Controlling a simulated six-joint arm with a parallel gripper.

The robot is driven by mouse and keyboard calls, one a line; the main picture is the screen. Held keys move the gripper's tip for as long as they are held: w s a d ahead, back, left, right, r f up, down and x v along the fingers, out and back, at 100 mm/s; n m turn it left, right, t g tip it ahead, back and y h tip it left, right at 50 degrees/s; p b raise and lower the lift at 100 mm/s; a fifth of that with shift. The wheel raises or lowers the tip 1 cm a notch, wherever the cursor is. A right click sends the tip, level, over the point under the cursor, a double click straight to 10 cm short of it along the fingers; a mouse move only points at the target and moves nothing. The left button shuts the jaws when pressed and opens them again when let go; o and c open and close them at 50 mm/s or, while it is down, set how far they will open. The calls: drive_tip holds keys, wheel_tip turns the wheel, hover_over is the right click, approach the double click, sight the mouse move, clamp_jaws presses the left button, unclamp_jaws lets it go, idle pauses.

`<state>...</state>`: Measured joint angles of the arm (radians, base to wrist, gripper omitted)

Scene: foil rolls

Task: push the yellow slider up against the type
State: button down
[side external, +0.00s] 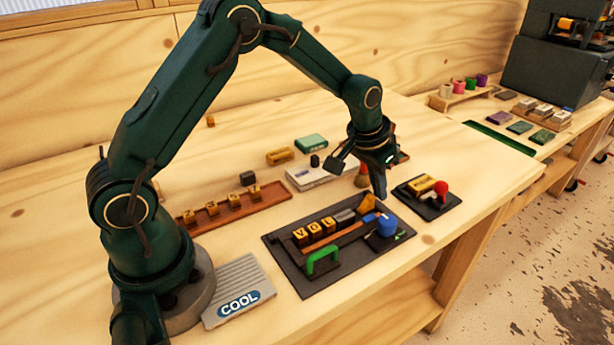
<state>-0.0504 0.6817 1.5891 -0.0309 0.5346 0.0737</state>
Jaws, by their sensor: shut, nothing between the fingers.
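The dark tray (285,265) lies on the bench in front of my arm. On it stands a row of orange type blocks (315,230) lettered V, O and L, with a grey block (345,217) at the right end of the row. The yellow slider (367,203) sits just beyond the grey block; I cannot tell whether they touch. My gripper (381,195) is shut and empty, pointing down close to the right side of the slider. I cannot tell whether it touches the slider.
The tray also carries an orange bar (332,238), a green handle (322,259) and a blue knob (387,227). A small dark plate with a red knob (441,187) lies to the right.

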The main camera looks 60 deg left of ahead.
sight(362, 209)
drive_tip(key=shift+s, duration=0.25)
drive_tip(key=shift+s, duration=2.3)
drive_tip(key=shift+w, duration=0.1)
